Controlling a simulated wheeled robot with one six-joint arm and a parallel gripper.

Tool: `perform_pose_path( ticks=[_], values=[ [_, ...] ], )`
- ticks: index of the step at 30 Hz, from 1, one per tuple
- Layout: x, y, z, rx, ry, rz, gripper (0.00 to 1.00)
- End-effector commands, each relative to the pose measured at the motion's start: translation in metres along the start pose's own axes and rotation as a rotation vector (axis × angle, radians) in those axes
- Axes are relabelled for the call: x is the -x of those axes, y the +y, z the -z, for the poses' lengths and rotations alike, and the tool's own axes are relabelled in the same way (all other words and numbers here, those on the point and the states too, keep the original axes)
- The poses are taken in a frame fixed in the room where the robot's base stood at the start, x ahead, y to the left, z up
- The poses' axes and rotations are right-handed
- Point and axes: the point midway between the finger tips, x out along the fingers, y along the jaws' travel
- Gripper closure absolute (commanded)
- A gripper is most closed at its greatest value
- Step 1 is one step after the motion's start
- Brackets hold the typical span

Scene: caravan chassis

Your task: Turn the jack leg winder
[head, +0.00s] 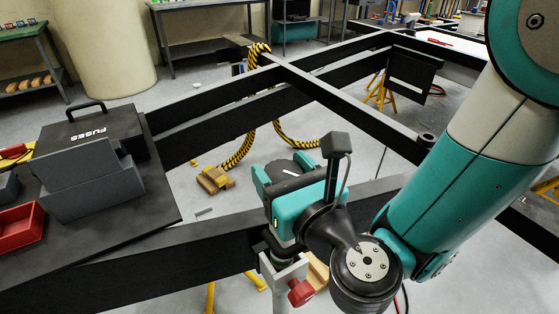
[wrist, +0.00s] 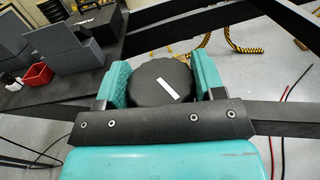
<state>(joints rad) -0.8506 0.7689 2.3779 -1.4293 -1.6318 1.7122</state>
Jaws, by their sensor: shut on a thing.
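The jack leg winder (wrist: 150,78) is a dark round ribbed knob with a white stripe on its top. In the wrist view the stripe runs diagonally, down to the right. My gripper (wrist: 163,72) has one teal finger on each side of the winder and is shut on it. In the head view my gripper (head: 282,168) is over the near chassis beam, with the winder's dark top (head: 292,173) showing between the fingers. A pale metal jack leg (head: 281,270) with a red knob (head: 300,292) shows below. My gripper body hides the join between winder and leg.
A dark bench top at left holds a black fuses case (head: 90,137), a grey box (head: 90,185) and a red tray (head: 20,227). Black chassis beams (head: 325,98) cross the area. A yellow-black striped hose (head: 238,152) hangs behind. Grey floor lies open between the beams.

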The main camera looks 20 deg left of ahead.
Motion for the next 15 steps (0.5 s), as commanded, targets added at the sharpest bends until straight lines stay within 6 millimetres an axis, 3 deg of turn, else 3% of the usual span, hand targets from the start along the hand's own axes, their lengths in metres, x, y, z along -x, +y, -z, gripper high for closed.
perform_pose_path(
  ticks=[15],
  values=[
    [0.0006,0.001,-0.0001,-0.003,0.004,0.223,0.61]
  ],
)
